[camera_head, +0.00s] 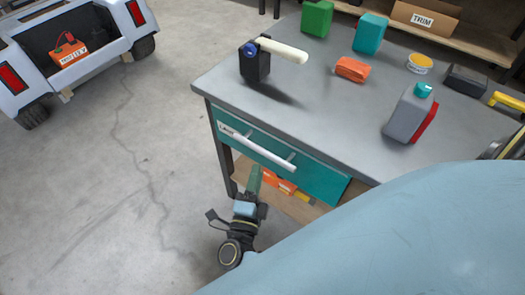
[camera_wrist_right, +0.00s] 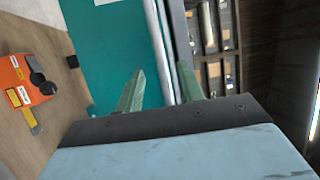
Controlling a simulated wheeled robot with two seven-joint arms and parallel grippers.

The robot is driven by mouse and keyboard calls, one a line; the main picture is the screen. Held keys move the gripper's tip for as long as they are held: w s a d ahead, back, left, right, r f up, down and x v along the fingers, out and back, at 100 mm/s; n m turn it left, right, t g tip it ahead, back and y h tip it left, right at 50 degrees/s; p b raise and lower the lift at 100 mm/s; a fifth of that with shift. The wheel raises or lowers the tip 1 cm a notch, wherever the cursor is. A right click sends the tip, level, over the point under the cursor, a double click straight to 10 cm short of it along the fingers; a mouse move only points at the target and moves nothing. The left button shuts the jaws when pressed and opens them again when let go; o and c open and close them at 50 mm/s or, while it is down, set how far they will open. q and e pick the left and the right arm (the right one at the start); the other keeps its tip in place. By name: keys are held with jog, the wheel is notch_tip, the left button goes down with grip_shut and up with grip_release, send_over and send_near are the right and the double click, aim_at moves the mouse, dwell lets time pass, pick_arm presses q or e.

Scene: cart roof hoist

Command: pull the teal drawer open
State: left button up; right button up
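The teal drawer (camera_head: 318,178) sits under the grey workbench top and looks closed. Its long pale bar handle (camera_head: 257,149) stands off the front on short posts. My right gripper (camera_head: 255,172) is just below the handle in the head view, its green fingers pointing toward the drawer. In the right wrist view its fingers (camera_wrist_right: 160,75) are apart and empty. The pale handle (camera_wrist_right: 157,40) runs through the gap between them in the picture, in front of the teal drawer front (camera_wrist_right: 105,45). I cannot tell whether the fingers reach around it. My left gripper is not in view.
The workbench top (camera_head: 310,110) holds a black block with a pale lever (camera_head: 283,50), a grey jug (camera_head: 410,113), an orange block (camera_head: 352,69) and canisters. Orange items (camera_head: 280,183) lie on the shelf below the drawer. A cart (camera_head: 85,45) stands at left; the floor between is clear.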

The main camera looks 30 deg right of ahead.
aim_at(263, 150)
jog(key=x, duration=0.8)
jog(key=shift+a, duration=0.1)
jog(key=shift+c, duration=0.4)
grip_shut()
